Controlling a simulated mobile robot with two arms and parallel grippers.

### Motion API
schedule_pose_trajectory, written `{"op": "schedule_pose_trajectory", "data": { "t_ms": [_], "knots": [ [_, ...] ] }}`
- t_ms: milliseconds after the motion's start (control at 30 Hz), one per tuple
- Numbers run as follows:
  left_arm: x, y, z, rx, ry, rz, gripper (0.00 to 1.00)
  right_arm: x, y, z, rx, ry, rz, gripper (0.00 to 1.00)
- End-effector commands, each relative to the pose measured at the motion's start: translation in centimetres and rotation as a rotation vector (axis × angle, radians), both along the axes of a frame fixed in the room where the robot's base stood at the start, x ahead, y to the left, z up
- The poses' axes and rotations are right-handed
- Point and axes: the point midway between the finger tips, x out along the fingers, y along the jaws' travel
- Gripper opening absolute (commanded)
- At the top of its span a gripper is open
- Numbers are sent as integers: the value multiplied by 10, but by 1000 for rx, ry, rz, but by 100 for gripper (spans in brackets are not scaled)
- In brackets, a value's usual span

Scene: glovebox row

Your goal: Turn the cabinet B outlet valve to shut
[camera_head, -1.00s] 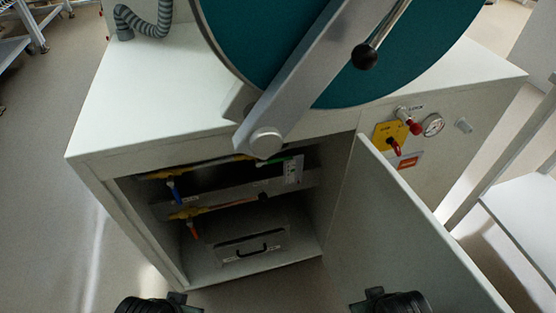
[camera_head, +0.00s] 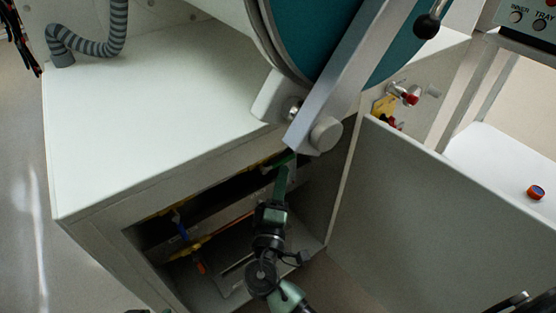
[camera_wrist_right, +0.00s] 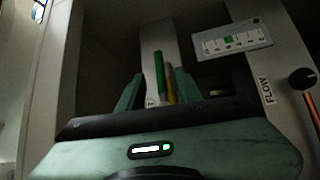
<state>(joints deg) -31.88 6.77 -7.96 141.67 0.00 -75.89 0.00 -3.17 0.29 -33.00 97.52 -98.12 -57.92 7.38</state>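The cabinet (camera_head: 130,190) stands with its lower compartment open. Inside, a blue lever (camera_head: 181,228) and an orange lever (camera_head: 200,267) hang from yellow pipes on the left. My right gripper (camera_head: 284,172) reaches into the compartment's upper right part. In the right wrist view my right gripper (camera_wrist_right: 158,92) has its green fingers apart, with a green lever (camera_wrist_right: 159,72) and a yellow pipe (camera_wrist_right: 170,84) showing between or just beyond them. I cannot tell if they touch. No label readable here tells which lever is the outlet valve. My left gripper is not in view.
The open door (camera_head: 430,215) stands right of the compartment. A large round teal hatch with a grey arm (camera_head: 335,85) overhangs the opening. A white shelf (camera_head: 505,165) with a small orange-and-blue object (camera_head: 536,192) is at right.

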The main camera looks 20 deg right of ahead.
Motion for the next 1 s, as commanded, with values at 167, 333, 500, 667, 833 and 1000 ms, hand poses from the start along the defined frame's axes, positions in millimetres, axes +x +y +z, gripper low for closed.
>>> {"op": "schedule_pose_trajectory", "data": {
  "t_ms": [167, 333, 500, 667, 833, 1000],
  "knots": [
    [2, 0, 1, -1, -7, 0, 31, 26, -14, 5, 0, -2, -4, 35],
    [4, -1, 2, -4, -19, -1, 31, 48, -25, 8, 1, 0, -4, 35],
    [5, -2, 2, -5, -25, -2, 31, 60, -30, 9, 2, 2, -4, 35],
    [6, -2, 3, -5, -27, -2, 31, 62, -32, 9, 3, 3, -3, 35],
    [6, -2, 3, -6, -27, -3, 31, 62, -32, 9, 3, 3, -3, 24],
    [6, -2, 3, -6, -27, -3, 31, 62, -32, 9, 3, 3, -3, 0]
  ]
}}
